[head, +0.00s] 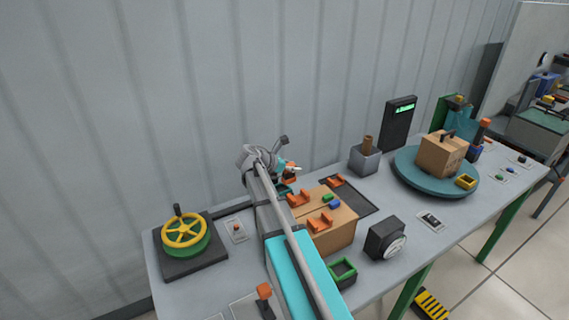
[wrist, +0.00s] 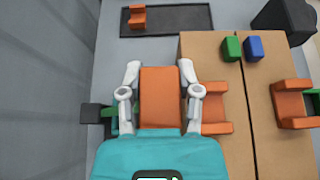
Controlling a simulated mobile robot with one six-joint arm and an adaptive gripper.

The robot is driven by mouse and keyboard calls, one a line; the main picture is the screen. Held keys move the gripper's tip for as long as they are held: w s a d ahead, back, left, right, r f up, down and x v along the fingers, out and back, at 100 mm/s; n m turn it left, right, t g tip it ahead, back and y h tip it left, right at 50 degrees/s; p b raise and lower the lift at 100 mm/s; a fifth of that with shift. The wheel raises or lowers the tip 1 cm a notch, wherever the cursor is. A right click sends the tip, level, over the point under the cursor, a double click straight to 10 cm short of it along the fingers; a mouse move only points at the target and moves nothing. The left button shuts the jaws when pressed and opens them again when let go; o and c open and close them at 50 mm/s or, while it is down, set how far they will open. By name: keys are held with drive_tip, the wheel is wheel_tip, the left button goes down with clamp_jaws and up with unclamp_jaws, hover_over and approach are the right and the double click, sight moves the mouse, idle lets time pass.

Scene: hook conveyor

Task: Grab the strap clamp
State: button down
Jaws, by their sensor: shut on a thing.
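An orange strap clamp (wrist: 160,95) sits between the two fingers of my gripper (wrist: 160,80) in the wrist view, and the fingers are shut on it. In the head view my gripper (head: 284,172) is by the left back edge of the cardboard box (head: 338,237), with orange showing at its tip. Two more orange clamps lie on the box top, one nearer (head: 320,221) and one farther back (head: 298,198). Another orange clamp (head: 335,181) lies on the dark mat (wrist: 183,18) behind the box. The lower part of the held clamp is hidden.
A green block (wrist: 231,48) and a blue block (wrist: 254,47) sit on the box. A yellow handwheel (head: 185,231) stands at left. A dark gauge block (head: 385,238) is right of the box. A turntable (head: 436,180) with a carton is farther right. The corrugated wall is close behind.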

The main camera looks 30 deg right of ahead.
drive_tip(key=s+r+p, duration=0.2)
drive_tip(key=s+r, duration=0.1)
drive_tip(key=s, duration=0.4)
drive_tip(key=shift+s+d, duration=0.2)
idle(0.3)
